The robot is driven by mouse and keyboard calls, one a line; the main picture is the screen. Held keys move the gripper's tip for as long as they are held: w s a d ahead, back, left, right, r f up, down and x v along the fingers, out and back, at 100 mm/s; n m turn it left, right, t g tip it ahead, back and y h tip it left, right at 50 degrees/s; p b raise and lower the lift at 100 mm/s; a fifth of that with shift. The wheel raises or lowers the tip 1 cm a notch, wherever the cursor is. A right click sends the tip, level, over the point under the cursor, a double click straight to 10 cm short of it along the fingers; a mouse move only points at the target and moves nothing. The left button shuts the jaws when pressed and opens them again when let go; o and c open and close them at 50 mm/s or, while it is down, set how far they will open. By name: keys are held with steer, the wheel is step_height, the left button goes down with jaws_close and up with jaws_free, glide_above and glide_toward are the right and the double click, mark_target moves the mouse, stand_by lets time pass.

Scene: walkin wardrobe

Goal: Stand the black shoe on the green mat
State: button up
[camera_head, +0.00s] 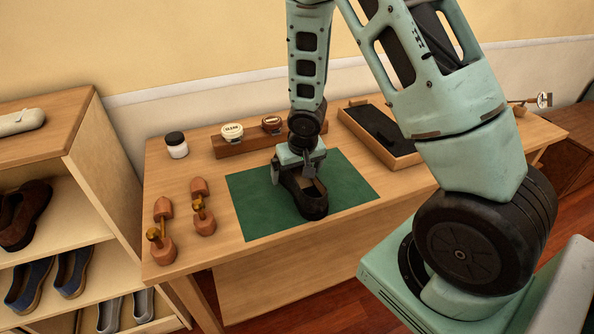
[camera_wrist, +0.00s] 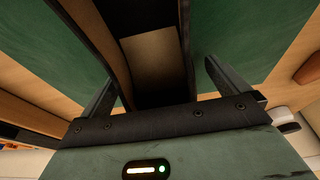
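The black shoe (camera_head: 313,207) stands upright, sole down, on the green mat (camera_head: 255,210), its toe toward the table's front edge. My gripper (camera_head: 296,180) is low over the shoe's rear part, with a finger on either side of it. In the wrist view, the shoe's opening and tan insole (camera_wrist: 152,58) lie between the spread fingers (camera_wrist: 160,72). A strip of mat shows between the shoe and the right finger; contact at the left finger is hard to tell. The gripper hides part of the heel.
A black-lined tray (camera_head: 378,135) is at right. A shoe shelf (camera_head: 105,165) adjoins on the left.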

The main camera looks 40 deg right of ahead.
mark_target(302, 184)
steer(key=shift+r, duration=0.15)
steer(key=d+p+v, duration=0.1)
steer(key=p+v, duration=0.3)
steer(key=v, duration=0.8)
steer(key=s+a+r+n, duration=0.2)
steer(key=s+a+r, duration=0.1)
steer(key=a, duration=0.5)
steer(key=s+a+r+n, duration=0.3)
steer(key=s+a, duration=0.1)
steer(key=a, duration=0.3)
steer(key=s+a+r+n+g, duration=0.1)
steer(key=s+a+r+n, duration=0.1)
steer(key=s, duration=0.5)
steer(key=s+a+r+n+g+y, duration=0.1)
steer(key=s+a+r+n+g, duration=0.1)
steer(key=s+a, duration=0.5)
steer(key=shift+a+r+n, duration=0.25)
steer(key=shift+a+n, duration=0.1)
steer(key=shift+n, duration=0.55)
steer(key=shift+s, duration=0.1)
